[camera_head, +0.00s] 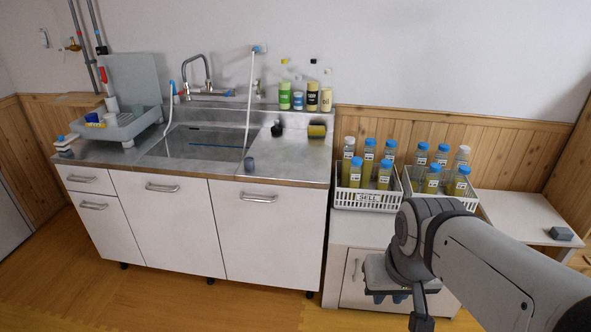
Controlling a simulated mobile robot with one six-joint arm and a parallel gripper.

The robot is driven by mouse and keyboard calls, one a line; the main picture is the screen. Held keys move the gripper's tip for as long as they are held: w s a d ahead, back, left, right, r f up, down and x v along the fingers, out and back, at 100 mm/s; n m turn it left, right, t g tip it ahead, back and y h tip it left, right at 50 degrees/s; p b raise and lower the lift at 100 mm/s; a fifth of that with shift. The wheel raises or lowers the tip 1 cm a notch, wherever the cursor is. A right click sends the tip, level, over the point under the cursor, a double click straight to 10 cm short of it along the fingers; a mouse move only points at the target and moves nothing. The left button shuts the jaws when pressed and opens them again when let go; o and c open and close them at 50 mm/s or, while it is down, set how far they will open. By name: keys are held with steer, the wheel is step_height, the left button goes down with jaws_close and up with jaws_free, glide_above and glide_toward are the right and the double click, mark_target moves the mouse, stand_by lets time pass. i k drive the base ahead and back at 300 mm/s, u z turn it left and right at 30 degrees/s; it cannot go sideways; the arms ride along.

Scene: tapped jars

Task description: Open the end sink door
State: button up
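The sink unit (180,176) has a steel top and white fronts. Its rightmost door (268,240) is shut, flush with the front, with a bar handle (258,198) near its top edge. A second shut door (168,225) with its own handle (162,188) is to its left. My gripper (421,318) is at the lower right, right of the sink unit and in front of the low white cabinet, apart from the end door. My arm hides part of it, and its fingers are not clear.
A white crate (365,200) and a second crate (449,200) with blue- and white-capped jars stand on the low cabinet (349,232). Several bottles (312,97) stand at the sink's back. A grey block (561,233) lies on the right shelf. The floor (200,302) before the doors is clear.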

mark_target(270, 235)
steer(key=z, duration=0.05)
steer(key=i, duration=1)
